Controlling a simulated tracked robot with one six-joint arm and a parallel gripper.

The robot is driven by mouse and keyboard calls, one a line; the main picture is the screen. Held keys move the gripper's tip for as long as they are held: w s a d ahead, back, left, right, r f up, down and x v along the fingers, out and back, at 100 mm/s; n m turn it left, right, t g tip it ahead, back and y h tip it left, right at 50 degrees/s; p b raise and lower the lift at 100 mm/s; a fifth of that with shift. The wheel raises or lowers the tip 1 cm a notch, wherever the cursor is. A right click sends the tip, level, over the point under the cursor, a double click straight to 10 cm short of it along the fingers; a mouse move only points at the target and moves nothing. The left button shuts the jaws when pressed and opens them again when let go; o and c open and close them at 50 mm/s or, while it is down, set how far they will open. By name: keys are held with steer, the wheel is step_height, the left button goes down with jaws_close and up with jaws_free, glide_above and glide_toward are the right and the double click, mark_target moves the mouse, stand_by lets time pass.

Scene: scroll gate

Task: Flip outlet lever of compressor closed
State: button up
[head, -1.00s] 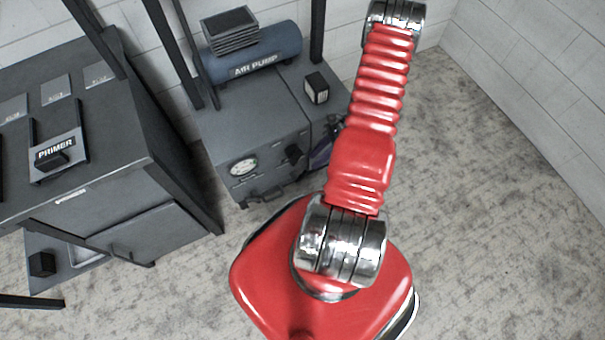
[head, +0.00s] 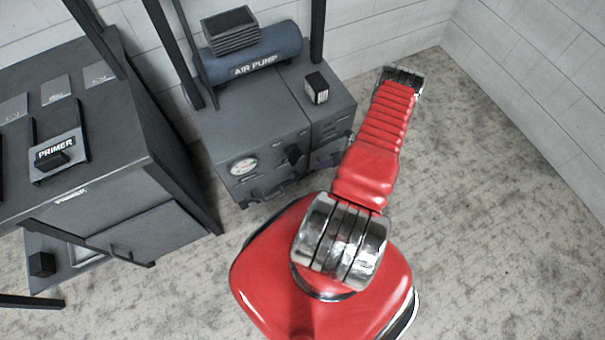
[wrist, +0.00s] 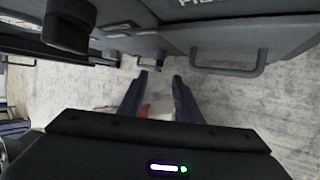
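The compressor (head: 240,125) is a dark grey cabinet under a blue tank marked AIR PUMP (head: 255,66). A black knob or lever (head: 293,154) sticks out of its front, right of a round gauge (head: 243,166). A dark handle-like part (head: 268,190) is below; I cannot tell surely which is the outlet lever. In the wrist view a black knob-like part (wrist: 70,22) is close at upper left, beside part of a gauge (wrist: 20,22). My gripper (wrist: 158,76) has its two fingers apart, with nothing held, below and right of that knob. My arm mostly hides the gripper in the head view.
The grey PRIMER cabinet (head: 170,235) stands left of the compressor, with a dark frame post between them. A cabinet handle (wrist: 230,68) is right of my fingers in the wrist view. Floor (head: 500,200) at right is clear.

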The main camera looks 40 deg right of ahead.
mark_target(307, 172)
stand_by(0.4)
steer(key=x, duration=1.3)
steer(key=shift+w+a+f, duration=0.2)
steer(key=shift+f, duration=0.05)
steer(key=shift+c, duration=0.7)
jaws_close()
